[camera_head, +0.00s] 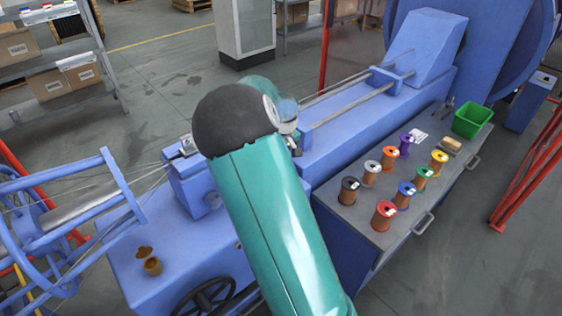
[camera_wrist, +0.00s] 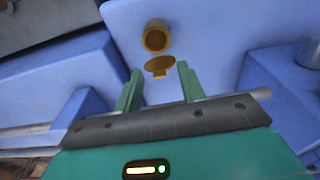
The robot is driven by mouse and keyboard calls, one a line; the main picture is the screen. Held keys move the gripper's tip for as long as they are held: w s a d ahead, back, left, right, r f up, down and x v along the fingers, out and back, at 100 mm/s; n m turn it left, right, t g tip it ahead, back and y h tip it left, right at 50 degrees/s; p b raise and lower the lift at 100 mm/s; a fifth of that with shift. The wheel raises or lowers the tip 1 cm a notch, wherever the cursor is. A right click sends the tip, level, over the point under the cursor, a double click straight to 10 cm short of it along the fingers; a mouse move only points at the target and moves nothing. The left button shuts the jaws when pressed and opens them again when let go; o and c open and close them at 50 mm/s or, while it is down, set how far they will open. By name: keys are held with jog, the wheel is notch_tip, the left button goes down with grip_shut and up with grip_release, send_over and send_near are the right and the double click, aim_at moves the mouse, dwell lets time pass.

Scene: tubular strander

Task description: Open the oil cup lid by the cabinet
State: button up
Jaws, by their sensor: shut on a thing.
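The oil cup (camera_head: 153,267) is a small brown-gold cup on the blue machine base, at the lower left of the head view. Its lid (camera_head: 144,252) stands away from the mouth at the cup's edge, and the cup looks open. In the wrist view the round cup (camera_wrist: 156,39) is at the top, with the lid (camera_wrist: 158,66) just below it. My gripper (camera_wrist: 159,70) has its two green fingers apart, with the lid showing beyond the gap between their tips. In the head view my arm hides the gripper.
A grey-topped cabinet (camera_head: 338,207) on the right carries several wire spools and a green bin (camera_head: 472,120). A blue cage with strung wires (camera_head: 60,215) is at the left. Blue machine blocks (camera_wrist: 50,80) flank the gripper in the wrist view.

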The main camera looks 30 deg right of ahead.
dwell(0.3)
jog(key=o, duration=1)
jog(key=r, duration=0.4)
jog(key=s+r, duration=0.1)
jog(key=r, duration=0.8)
jog(key=shift+s+d+r, duration=0.1)
jog(key=shift+s+r, duration=0.1)
jog(key=shift+r, duration=0.15)
